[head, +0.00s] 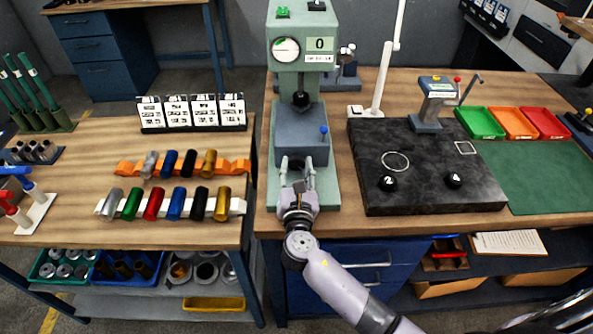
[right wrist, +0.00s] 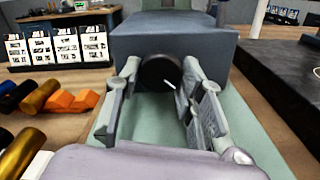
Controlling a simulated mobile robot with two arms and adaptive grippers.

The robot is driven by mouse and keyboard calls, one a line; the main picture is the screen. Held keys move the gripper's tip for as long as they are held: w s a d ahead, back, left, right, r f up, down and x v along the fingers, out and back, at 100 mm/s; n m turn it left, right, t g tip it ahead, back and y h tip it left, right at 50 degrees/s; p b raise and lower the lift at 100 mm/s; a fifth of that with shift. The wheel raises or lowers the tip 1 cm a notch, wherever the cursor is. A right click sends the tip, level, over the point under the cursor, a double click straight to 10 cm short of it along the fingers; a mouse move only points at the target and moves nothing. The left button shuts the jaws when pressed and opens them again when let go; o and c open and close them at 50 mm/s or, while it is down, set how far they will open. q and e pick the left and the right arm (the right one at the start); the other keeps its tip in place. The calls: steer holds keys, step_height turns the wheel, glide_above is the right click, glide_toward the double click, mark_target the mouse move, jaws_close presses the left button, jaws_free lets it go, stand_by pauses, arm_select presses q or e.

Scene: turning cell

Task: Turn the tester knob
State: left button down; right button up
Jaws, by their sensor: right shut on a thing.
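The tester (head: 300,50) is a pale green machine with a dial, a "0" display and a blue-grey block (head: 301,125) at its base. The black tester knob (right wrist: 156,72) sits on the front face of that block, with a white pointer mark slanting down to the right in the right wrist view. My right gripper (head: 297,174) is at the front of the block, its fingers on either side of the knob and shut on it. In the right wrist view the fingers (right wrist: 161,75) flank the knob left and right. My left gripper is not in view.
Left of the tester, coloured cylinders (head: 154,204) lie in racks below white cards (head: 191,112). To the right are a black stone plate (head: 425,145) with two black balls, a small stand (head: 437,95) and coloured trays (head: 514,123). A blue lever (head: 323,131) is on the block.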

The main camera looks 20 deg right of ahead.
stand_by(0.3)
steer(key=o, duration=1.1)
steer(key=v, duration=1.2)
steer(key=shift+r, duration=0.1)
